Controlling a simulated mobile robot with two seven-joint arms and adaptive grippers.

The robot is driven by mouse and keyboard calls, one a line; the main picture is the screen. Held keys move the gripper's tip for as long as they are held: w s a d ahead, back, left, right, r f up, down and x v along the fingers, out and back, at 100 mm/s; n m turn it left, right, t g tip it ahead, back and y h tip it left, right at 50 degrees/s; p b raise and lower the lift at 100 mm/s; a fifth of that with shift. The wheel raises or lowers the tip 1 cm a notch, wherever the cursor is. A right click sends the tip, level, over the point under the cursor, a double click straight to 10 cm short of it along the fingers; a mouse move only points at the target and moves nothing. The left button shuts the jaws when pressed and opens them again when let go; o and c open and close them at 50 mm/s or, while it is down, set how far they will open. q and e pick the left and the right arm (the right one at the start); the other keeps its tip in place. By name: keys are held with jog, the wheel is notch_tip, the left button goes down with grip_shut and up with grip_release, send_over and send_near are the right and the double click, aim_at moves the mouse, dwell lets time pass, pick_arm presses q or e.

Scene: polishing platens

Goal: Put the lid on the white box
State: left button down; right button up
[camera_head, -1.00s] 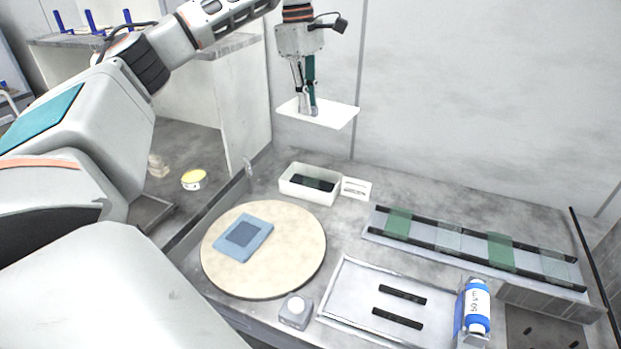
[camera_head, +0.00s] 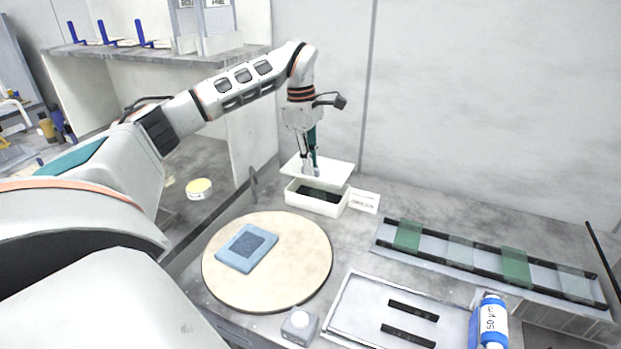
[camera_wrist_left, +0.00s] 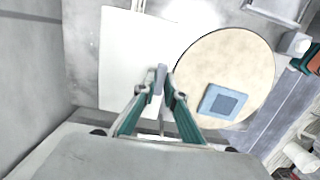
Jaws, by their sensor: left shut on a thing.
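The white lid (camera_head: 338,171) is a flat plate held level just above the white box (camera_head: 327,208). The box stands on the bench near the back wall, and dark contents show through its open top. My left gripper (camera_head: 311,172) is shut on the lid from above, by a part near the lid's middle. In the left wrist view the lid (camera_wrist_left: 128,62) lies beyond the fingertips (camera_wrist_left: 160,80) and hides the box. A gap shows between the lid and the box's rim in the head view. My right gripper is not in view.
A small label card (camera_head: 365,202) stands right of the box. A round beige platen (camera_head: 300,285) with a blue square pad (camera_head: 235,262) lies in front. A slide rack (camera_head: 460,252), a tray (camera_head: 365,315) and a blue-white bottle (camera_head: 492,325) are to the right.

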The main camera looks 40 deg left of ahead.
aim_at(311, 179)
pick_arm(q)
jog(key=shift+f+b, duration=0.3)
jog(key=shift+f, duration=1.6)
jog(key=shift+f+p, duration=0.4)
jog(key=shift+f, duration=0.2)
jog(key=c, duration=2.1)
grip_release()
